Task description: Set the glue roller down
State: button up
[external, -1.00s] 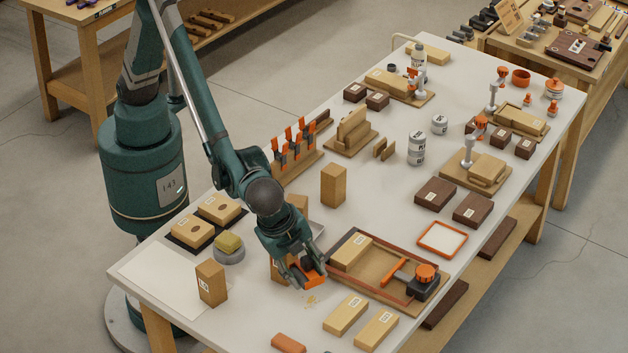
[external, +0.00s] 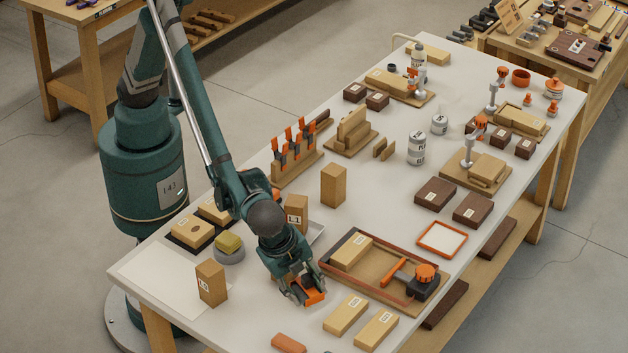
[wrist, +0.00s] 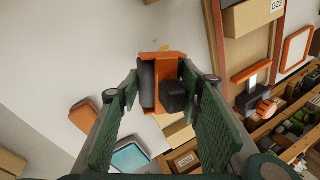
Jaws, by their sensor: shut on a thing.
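The glue roller (external: 315,298) has an orange frame. In the wrist view, the roller (wrist: 163,56) also shows a grey cylinder and a dark block. My gripper (external: 308,291) is shut on it, with a green finger pad on each side in the wrist view (wrist: 162,90). It holds the roller low over the front part of the white bench top (external: 385,205), left of the wooden clamping tray. I cannot tell whether the roller touches the bench. A faint yellowish smear (wrist: 164,47) shows just beyond the roller in the wrist view.
The clamping tray (external: 385,283) with an orange handle is close on the right. Two light blocks (external: 345,315) (external: 376,331) lie in front to the right, and a reddish block (external: 288,343) near the front edge. An upright block (external: 211,284) stands left.

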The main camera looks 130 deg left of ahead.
aim_at(306, 311)
dwell(0.3)
jog(key=shift+f+b, duration=0.3)
jog(key=shift+f, duration=1.55)
jog(key=shift+o, duration=0.2)
jog(key=shift+s+f+b, duration=0.1)
jog(key=shift+f+b, duration=0.35)
jog(key=shift+f, duration=0.1)
jog(key=shift+c, duration=0.8)
jog(key=o, duration=1)
jog(key=shift+f, duration=0.2)
jog(key=shift+o, duration=0.2)
jog(key=shift+r, duration=0.1)
jog(key=shift+r, duration=0.25)
